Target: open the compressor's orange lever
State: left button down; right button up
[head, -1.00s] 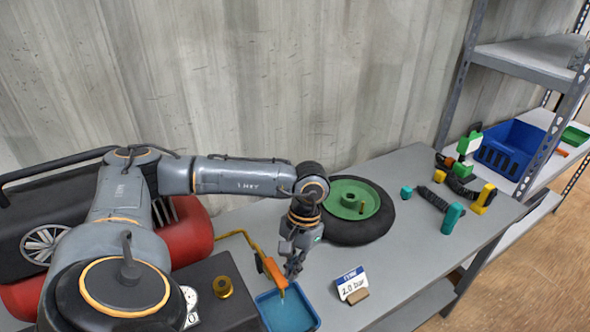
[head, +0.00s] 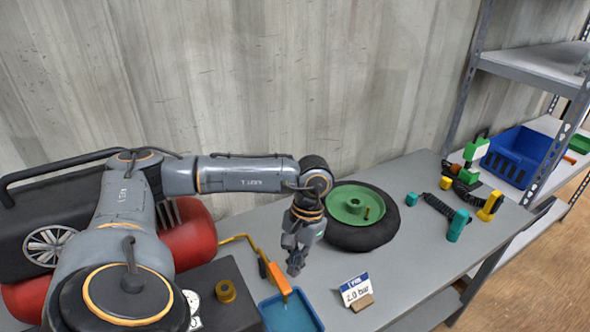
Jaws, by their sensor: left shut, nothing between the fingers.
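The orange lever (head: 276,277) stands tilted above the blue tray (head: 264,313), on a yellow pipe (head: 240,239) that comes from the compressor side. The compressor has a red tank (head: 188,240) and a black body (head: 30,215) at the left, partly hidden by my left arm. My left gripper (head: 294,270) points down just right of the lever, its fingers shut and empty. A small gap shows between fingers and lever. My right gripper is not in view.
A black wheel with a green hub (head: 352,205) lies behind my gripper. A "2.0 bar" card (head: 356,291) stands to the right. Coloured tools (head: 458,224) lie farther right, by a shelf with a blue crate (head: 515,155).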

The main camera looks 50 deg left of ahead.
pick_arm(q)
jog(key=v, duration=1.1)
jog(key=shift+s+f, duration=0.1)
